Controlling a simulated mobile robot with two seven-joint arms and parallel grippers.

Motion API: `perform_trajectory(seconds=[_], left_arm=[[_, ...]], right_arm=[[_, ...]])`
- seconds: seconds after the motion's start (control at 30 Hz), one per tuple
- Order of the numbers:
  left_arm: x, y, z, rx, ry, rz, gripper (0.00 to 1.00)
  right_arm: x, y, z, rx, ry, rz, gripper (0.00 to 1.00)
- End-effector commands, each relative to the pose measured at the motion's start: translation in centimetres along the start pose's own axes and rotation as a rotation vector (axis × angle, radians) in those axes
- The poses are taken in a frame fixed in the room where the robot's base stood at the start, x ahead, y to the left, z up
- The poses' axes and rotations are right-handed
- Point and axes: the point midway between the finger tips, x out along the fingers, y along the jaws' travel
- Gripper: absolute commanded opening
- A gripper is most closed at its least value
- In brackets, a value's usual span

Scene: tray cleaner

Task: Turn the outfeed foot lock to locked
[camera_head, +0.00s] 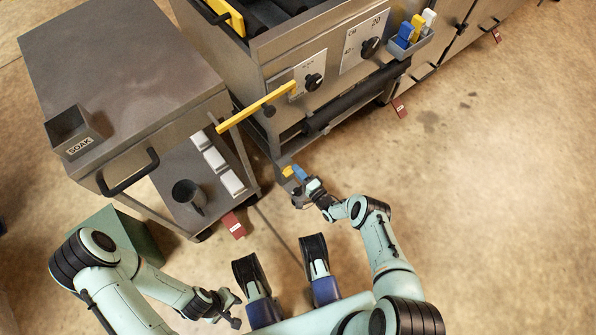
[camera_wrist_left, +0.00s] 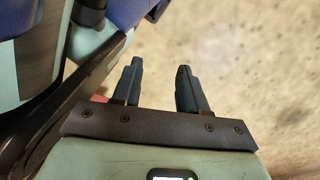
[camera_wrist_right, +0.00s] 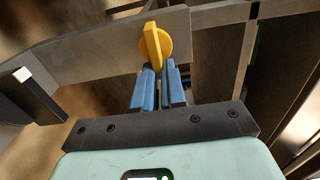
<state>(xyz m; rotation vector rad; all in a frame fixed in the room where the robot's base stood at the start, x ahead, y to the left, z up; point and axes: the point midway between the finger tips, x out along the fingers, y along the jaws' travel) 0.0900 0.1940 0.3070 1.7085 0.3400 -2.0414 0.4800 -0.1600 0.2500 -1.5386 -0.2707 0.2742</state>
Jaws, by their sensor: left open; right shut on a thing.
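A yellow knob (camera_head: 287,171) with a flat raised grip sits low at the near foot of the steel machine. In the right wrist view the knob (camera_wrist_right: 156,46) stands on a grey metal plate (camera_wrist_right: 90,56), its grip roughly upright in the picture. My right gripper (camera_head: 296,174) is shut on the grip; its blue fingertips (camera_wrist_right: 158,70) cover the lower part. I cannot read any lock marking. My left gripper (camera_head: 236,304) is open and empty, low near my base; its dark fingers (camera_wrist_left: 160,66) stand apart over bare floor.
A steel cart (camera_head: 130,60) with a SOAK bin (camera_head: 75,130) and a lower shelf holding a dark mug (camera_head: 188,195) stands to the left. A yellow bar (camera_head: 255,108) spans above the gap. Red tabs (camera_head: 234,224) are near the floor. Floor at right is clear.

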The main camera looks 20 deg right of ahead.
Motion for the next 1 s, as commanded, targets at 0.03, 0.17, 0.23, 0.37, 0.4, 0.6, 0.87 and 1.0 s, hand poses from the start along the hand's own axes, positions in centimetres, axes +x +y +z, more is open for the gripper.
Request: perform_trajectory(seconds=[0.03,0.17,0.23,0.37,0.4,0.6,0.87,1.0], left_arm=[[0.0,0.0,0.0,0.0,0.0,0.0,0.43],[0.0,0.0,0.0,0.0,0.0,0.0,0.43],[0.0,0.0,0.0,0.0,0.0,0.0,0.43],[0.0,0.0,0.0,0.0,0.0,0.0,0.43],[0.0,0.0,0.0,0.0,0.0,0.0,0.43],[-0.1,0.1,-0.1,0.001,0.003,0.001,0.43],[-1.7,1.6,-1.9,0.025,0.078,0.033,0.43],[-2.8,2.9,-3.0,0.041,0.129,0.057,0.43]], right_arm=[[-0.2,0.2,0.1,0.004,-0.002,0.003,0.0],[-0.2,0.2,0.1,0.004,-0.002,0.003,0.0],[-0.2,0.2,0.1,0.004,-0.002,0.004,0.27],[-0.1,0.1,0.1,0.002,-0.001,0.003,0.36],[-0.1,0.1,0.1,0.002,-0.001,0.002,0.36],[-0.3,0.1,0.0,0.001,0.0,0.002,0.36],[-4.3,0.0,0.0,0.003,0.002,0.006,0.36],[-7.6,-0.1,0.0,0.002,0.002,0.006,0.36]])
